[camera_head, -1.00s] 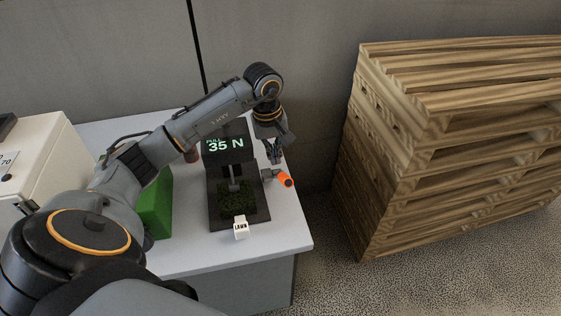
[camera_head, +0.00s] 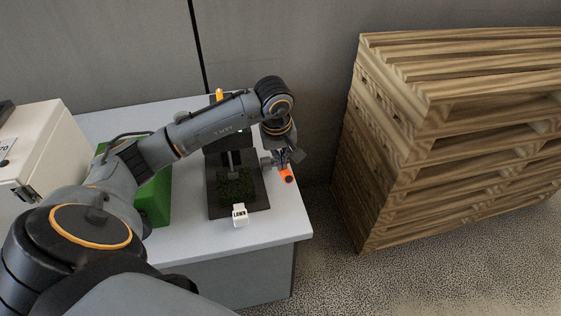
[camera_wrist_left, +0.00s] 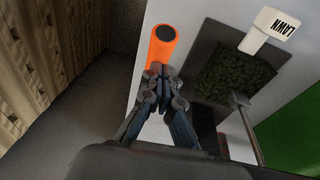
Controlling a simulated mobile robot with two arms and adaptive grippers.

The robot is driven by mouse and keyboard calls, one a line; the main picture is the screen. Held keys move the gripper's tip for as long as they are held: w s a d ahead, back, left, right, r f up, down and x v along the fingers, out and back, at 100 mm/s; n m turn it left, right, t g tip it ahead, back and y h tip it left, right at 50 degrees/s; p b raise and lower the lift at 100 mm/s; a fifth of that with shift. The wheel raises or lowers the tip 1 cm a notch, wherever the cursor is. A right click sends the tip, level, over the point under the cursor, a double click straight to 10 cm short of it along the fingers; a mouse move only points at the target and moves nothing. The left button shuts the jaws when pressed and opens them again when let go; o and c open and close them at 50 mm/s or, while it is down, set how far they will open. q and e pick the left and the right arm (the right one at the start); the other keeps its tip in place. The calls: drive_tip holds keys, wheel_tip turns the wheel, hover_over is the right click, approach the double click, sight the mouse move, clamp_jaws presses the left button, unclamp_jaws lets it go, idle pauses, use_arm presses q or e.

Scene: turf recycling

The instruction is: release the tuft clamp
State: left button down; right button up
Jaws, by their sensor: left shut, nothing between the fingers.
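The tuft clamp is a dark stand (camera_head: 258,198) on the bench. A dark green turf tuft (camera_head: 235,187) lies on its plate and also shows in the wrist view (camera_wrist_left: 235,78). An orange lever handle (camera_head: 287,176) sticks out on the right of the stand; in the wrist view this handle (camera_wrist_left: 162,45) is just beyond my fingertips. My left gripper (camera_head: 284,160) is shut and empty, its tips (camera_wrist_left: 160,77) at the handle's near end. I cannot tell whether they touch it. My arm hides the stand's display. My right gripper is not in view.
A white LAWN tag (camera_head: 240,214) stands at the stand's front. A green block (camera_head: 153,200) and a white box (camera_head: 38,145) are to the left. Stacked wooden pallets (camera_head: 440,130) stand right of the bench (camera_head: 230,244). The bench's front is clear.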

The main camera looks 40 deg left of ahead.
use_arm(q)
drive_tip(key=shift+s+d+f+b, duration=0.3)
drive_tip(key=shift+d+f+b, duration=0.05)
drive_tip(key=shift+f+b, duration=0.15)
drive_tip(key=shift+s+d+f+b, duration=0.1)
drive_tip(key=shift+d+f+b, duration=0.05)
drive_tip(key=shift+f+b, duration=0.2)
drive_tip(key=shift+s, duration=0.1)
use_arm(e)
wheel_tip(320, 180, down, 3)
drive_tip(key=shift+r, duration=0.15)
